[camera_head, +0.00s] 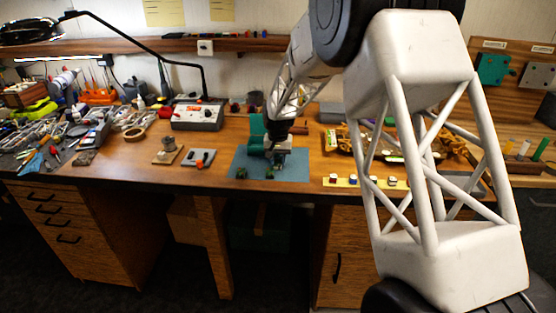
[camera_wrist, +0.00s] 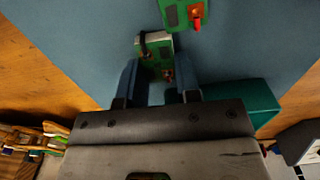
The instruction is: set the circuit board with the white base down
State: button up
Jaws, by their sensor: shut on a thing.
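My gripper (camera_wrist: 160,78) is shut on the circuit board with the white base (camera_wrist: 156,50). The board is green with a white edge along its far side and sits between the two blue fingers. In the head view my gripper (camera_head: 278,158) is low over the blue-grey mat (camera_head: 295,170); the held board is too small there to make out clearly. A second green board (camera_wrist: 174,13) with an orange part and a red piece lies on the mat, just beyond the held one. I cannot tell whether the held board touches the mat.
A teal block (camera_wrist: 245,100) stands right of my gripper in the wrist view. Left of the mat are a grey plate (camera_head: 199,158) and a wooden block with a round part (camera_head: 168,152). A yellow strip with small parts (camera_head: 365,182) lies right.

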aim_at(278, 161)
jog(key=shift+f, duration=0.1)
jog(key=o, duration=0.9)
notch_tip(278, 161, up, 12)
dwell(0.6)
jog(key=shift+r, duration=0.2)
dwell(0.6)
